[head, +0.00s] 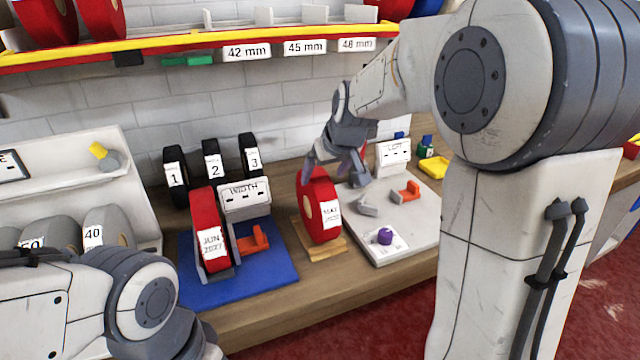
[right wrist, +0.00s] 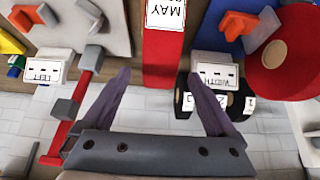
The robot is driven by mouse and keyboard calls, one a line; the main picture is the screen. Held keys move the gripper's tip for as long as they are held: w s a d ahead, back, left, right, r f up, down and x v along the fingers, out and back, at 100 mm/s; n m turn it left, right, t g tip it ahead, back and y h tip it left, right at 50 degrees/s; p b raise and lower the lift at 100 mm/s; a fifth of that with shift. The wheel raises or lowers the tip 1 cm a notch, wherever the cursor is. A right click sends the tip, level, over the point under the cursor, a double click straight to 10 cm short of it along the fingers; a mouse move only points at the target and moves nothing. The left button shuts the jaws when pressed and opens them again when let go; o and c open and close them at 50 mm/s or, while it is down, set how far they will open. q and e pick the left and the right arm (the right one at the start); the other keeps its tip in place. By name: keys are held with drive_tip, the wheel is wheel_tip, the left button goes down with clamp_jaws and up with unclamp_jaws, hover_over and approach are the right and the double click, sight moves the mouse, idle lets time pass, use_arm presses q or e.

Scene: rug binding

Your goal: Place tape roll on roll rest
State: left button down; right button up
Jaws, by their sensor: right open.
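A red tape roll (head: 310,205) with a white MAY label stands upright on a small wooden base (head: 337,247), which looks like the roll rest. My right gripper (head: 336,170) is open just above this roll, fingers pointing down. In the right wrist view the roll (right wrist: 163,62) lies between the two spread fingers (right wrist: 163,88), and I see no contact. A second red tape roll (head: 207,210), labelled JUN 2027, stands in a holder on a blue mat (head: 250,285). My left arm enters at bottom left and its gripper is out of frame.
A WIDTH sign (head: 245,197) and black numbered rolls (head: 212,165) stand at left. A yellow-edged shelf (head: 180,50) hangs behind.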

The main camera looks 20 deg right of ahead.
drive_tip(key=shift+v, duration=1.65)
drive_tip(key=s+a+f+n+g+y, duration=0.1)
drive_tip(key=s+a+f+n+g, duration=0.15)
drive_tip(key=s+a, duration=0.5)
drive_tip(key=s+a+f+n+g+y, duration=0.1)
drive_tip(key=s+a+f, duration=0.2)
drive_tip(key=s+a, duration=0.4)
drive_tip(key=s+a+f+n+g, duration=0.1)
drive_tip(key=s+f, duration=0.1)
drive_tip(key=s, duration=0.6)
drive_tip(key=s+a+f+n+g+h, duration=0.1)
drive_tip(key=s+a+f+n+g, duration=0.1)
drive_tip(key=s, duration=0.5)
drive_tip(key=shift+s+a+f, duration=0.25)
drive_tip(key=shift+s+f, duration=0.15)
drive_tip(key=shift+f, duration=0.35)
